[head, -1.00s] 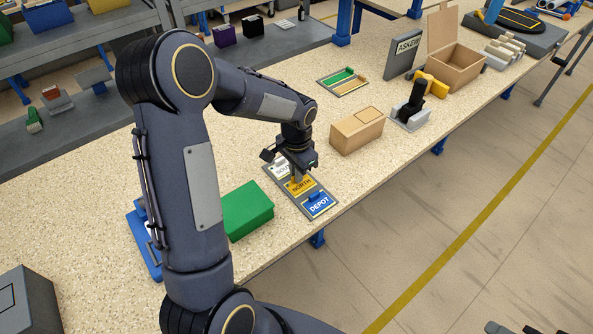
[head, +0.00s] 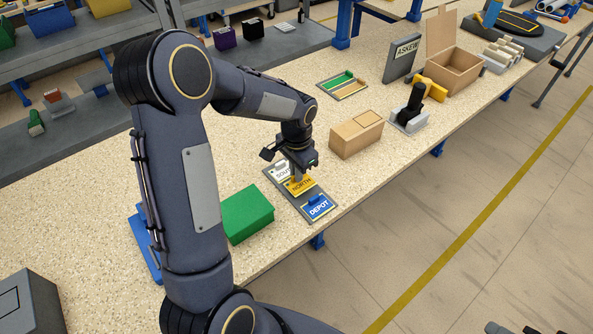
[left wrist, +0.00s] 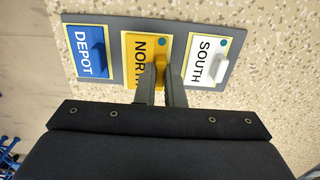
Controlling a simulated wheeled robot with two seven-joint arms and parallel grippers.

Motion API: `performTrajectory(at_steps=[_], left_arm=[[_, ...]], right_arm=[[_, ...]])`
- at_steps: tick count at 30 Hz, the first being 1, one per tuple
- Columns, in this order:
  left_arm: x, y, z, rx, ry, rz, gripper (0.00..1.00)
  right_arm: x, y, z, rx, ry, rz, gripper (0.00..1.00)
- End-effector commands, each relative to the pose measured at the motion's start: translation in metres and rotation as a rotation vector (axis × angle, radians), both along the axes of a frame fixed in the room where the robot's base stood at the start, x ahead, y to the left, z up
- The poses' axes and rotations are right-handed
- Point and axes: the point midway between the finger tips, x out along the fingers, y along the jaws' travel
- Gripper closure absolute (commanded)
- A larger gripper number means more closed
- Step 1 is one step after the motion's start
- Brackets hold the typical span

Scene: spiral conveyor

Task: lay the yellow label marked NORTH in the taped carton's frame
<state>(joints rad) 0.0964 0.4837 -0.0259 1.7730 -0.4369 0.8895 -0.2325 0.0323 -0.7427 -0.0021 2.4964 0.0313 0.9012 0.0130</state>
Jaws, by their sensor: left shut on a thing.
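The yellow NORTH label (head: 301,186) lies in the middle of a grey holder (head: 276,173), between a white SOUTH label (head: 281,170) and a blue DEPOT label (head: 317,207). My left gripper (head: 297,177) is shut on the yellow label's upright tab. In the left wrist view, its fingers (left wrist: 161,88) stand either side of the tab and cover part of the yellow label (left wrist: 141,48). I cannot tell any gap under the label. A closed brown carton (head: 352,141) stands farther right, with a rectangular frame (head: 369,119) on its top.
A green box (head: 247,213) stands left of the holder. Beyond the carton are a black-handled tool (head: 411,108), an open carton (head: 466,72), an ASKEW sign (head: 401,58) and a tray (head: 344,83). Bare worktop separates holder and carton. Dark parts at the bottom right edge may be my right gripper.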

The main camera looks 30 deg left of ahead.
Motion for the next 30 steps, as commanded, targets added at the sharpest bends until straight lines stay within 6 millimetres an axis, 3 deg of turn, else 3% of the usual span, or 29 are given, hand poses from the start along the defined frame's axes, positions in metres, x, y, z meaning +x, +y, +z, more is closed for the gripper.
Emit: performTrajectory(at_steps=[8, 24, 30], left_arm=[[0.0, 0.0, 0.001, 0.0, 0.0, 0.0, 1.0], [0.0, 0.0, 0.039, 0.0, -0.001, 0.001, 1.0], [0.0, 0.0, 0.04, 0.0, 0.0, 0.0, 1.0]], right_arm=[[0.0, 0.0, 0.0, 0.0, 0.0, 0.0, 0.66], [0.0, 0.0, 0.029, 0.0, 0.0, 0.0, 0.66], [0.0, 0.0, 0.028, 0.0, 0.0, 0.0, 0.66]])
